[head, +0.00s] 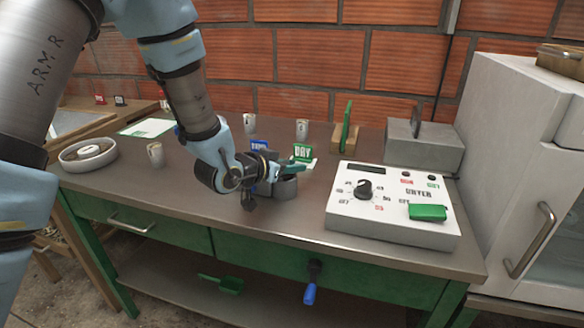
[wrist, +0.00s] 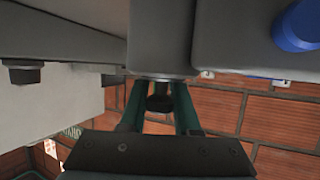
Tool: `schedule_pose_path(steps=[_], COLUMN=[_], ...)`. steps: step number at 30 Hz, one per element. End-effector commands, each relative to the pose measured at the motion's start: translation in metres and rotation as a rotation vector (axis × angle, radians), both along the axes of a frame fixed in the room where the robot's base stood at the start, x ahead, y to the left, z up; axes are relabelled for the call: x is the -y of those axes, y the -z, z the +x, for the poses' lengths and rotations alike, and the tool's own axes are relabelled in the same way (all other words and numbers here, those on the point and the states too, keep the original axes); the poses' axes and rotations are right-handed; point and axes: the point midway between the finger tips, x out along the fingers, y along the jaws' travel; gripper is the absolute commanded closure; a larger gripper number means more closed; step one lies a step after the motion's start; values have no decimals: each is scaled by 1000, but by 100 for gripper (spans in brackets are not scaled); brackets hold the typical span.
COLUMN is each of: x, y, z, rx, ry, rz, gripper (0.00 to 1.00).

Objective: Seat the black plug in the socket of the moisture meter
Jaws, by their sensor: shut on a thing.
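My gripper (head: 296,168) has teal fingers and hovers over a small grey meter body (head: 286,188) at the front middle of the bench. In the wrist view its fingers (wrist: 158,88) are shut on a dark plug (wrist: 159,98). Much of the plug is hidden by the fingers and a grey body (wrist: 160,40), which I take to be the moisture meter. The plug's end meets that body's edge in the picture; I cannot tell whether it is seated in the socket. In the head view the plug is hidden behind my gripper.
A white dryer panel (head: 345,215) with a black knob (head: 364,189) stands to the right. A green DAY sign (head: 302,153) and a blue sign (head: 259,146) stand behind. The front left bench is clear.

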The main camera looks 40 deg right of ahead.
Motion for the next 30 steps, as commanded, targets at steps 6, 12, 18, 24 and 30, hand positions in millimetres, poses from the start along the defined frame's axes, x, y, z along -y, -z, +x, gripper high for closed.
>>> schedule_pose_path(steps=[6,12,18,24,30], x=[0,0,0,-13,-52], y=[3,3,2,-5,-22], z=[0,0,0,-1,-8], rx=[0,0,0,0,1], ry=[0,0,0,-3,-3], rz=[0,0,0,0,-2], gripper=[56,40,40,40,40])
